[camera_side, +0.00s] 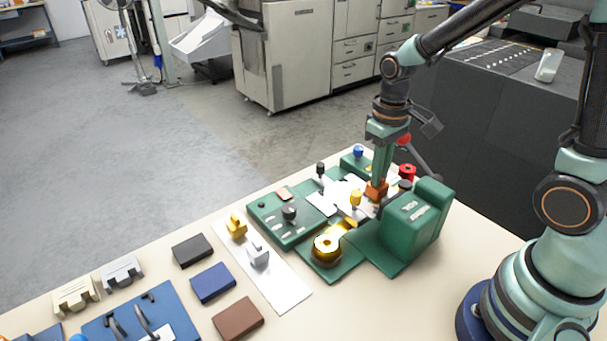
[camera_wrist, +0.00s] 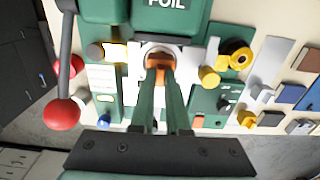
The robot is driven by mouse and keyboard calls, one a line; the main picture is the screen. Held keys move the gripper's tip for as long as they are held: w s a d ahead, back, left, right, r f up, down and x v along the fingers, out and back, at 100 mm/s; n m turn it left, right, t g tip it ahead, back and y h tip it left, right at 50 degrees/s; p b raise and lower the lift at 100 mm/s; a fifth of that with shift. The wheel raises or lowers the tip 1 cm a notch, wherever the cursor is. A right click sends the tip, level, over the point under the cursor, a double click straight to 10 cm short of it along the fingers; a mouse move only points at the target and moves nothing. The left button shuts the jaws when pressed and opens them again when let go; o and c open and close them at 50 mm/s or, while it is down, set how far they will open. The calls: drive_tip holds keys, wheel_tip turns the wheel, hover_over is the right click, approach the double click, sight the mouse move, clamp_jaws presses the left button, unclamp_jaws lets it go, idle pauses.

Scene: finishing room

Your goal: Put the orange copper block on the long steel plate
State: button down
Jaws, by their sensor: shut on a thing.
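My gripper (camera_side: 378,178) points down over the green foil machine and is shut on the orange copper block (camera_side: 375,191). In the wrist view the block (camera_wrist: 158,64) shows between the tips of my two green fingers (camera_wrist: 158,82). I cannot tell whether the block touches the machine below it. The long steel plate (camera_side: 287,290) lies flat on the table, left of the machine in the side view. A yellow block (camera_side: 236,226) and a silver-grey block (camera_side: 257,254) sit on it. The plate (camera_wrist: 262,82) is at the right in the wrist view.
The green foil machine (camera_side: 412,226) has a lever with a red ball (camera_wrist: 61,113), a gold roll (camera_side: 327,246) and several knobs. Black (camera_side: 192,250), blue (camera_side: 212,283) and brown (camera_side: 238,318) blocks lie left of the plate. The plate's near end is bare.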

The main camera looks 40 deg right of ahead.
drive_tip(key=shift+r, duration=2.9)
drive_tip(key=shift+a, duration=0.1)
drive_tip(key=s+a+r, duration=0.1)
drive_tip(key=a+r, duration=0.2)
drive_tip(key=a, duration=1)
drive_tip(key=a+r, duration=0.4)
drive_tip(key=a, duration=0.8)
drive_tip(key=f, duration=1.9)
drive_tip(key=shift+s+a+f, duration=0.15)
drive_tip(key=shift+s+f, duration=0.1)
drive_tip(key=shift+f, duration=0.15)
drive_tip(key=shift+f, duration=0.15)
drive_tip(key=c, duration=0.9)
unclamp_jaws()
